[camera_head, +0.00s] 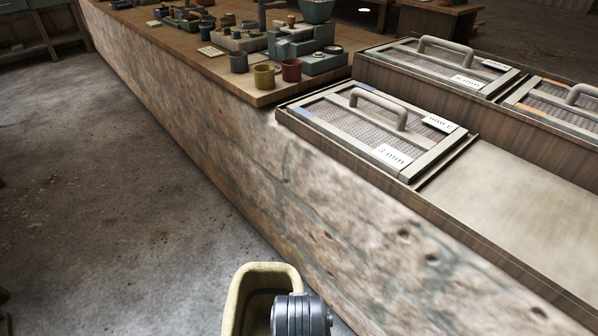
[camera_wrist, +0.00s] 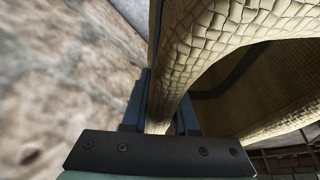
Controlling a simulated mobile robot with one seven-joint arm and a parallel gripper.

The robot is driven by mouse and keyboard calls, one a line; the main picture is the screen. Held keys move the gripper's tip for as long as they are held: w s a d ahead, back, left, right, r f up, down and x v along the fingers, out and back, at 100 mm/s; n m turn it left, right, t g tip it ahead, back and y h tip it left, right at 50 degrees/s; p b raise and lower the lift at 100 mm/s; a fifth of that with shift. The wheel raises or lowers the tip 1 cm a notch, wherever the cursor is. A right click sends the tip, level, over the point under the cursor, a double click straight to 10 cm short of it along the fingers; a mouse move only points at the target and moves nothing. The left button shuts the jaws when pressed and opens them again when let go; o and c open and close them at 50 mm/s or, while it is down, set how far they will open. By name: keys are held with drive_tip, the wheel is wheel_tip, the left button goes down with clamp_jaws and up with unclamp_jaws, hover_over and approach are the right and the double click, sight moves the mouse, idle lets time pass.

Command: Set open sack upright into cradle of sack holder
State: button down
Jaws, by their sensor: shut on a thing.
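The open sack (camera_wrist: 235,45) is pale yellow and woven. In the wrist view its near wall runs down between the two dark fingers of my gripper (camera_wrist: 160,115), which is shut on it. The sack's mouth gapes to the right, with a darker inside. In the head view the sack (camera_head: 262,268) shows at the bottom edge, mouth up and roughly upright, beside the stone wall. My grey wrist covers its right side there, and its lower part is out of frame. I cannot make out the sack holder or its cradle in either view.
A long stone-faced counter (camera_head: 290,185) runs beside the sack. On it stand mugs (camera_head: 265,76), small green machines (camera_head: 305,48) and framed mesh screens with handles (camera_head: 380,125). The concrete floor (camera_head: 110,220) to the left is clear. The stone face is close on the left in the wrist view.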

drive_tip(key=w+r+p+v, duration=0.1)
drive_tip(key=w+p+v, duration=0.1)
drive_tip(key=p+v, duration=1.4)
drive_tip(key=w+r+p+v, duration=0.1)
drive_tip(key=w+p+v, duration=0.2)
drive_tip(key=p+v, duration=1.3)
drive_tip(key=shift+r+p, duration=0.35)
drive_tip(key=shift+p, duration=0.55)
drive_tip(key=shift+w+d, duration=0.1)
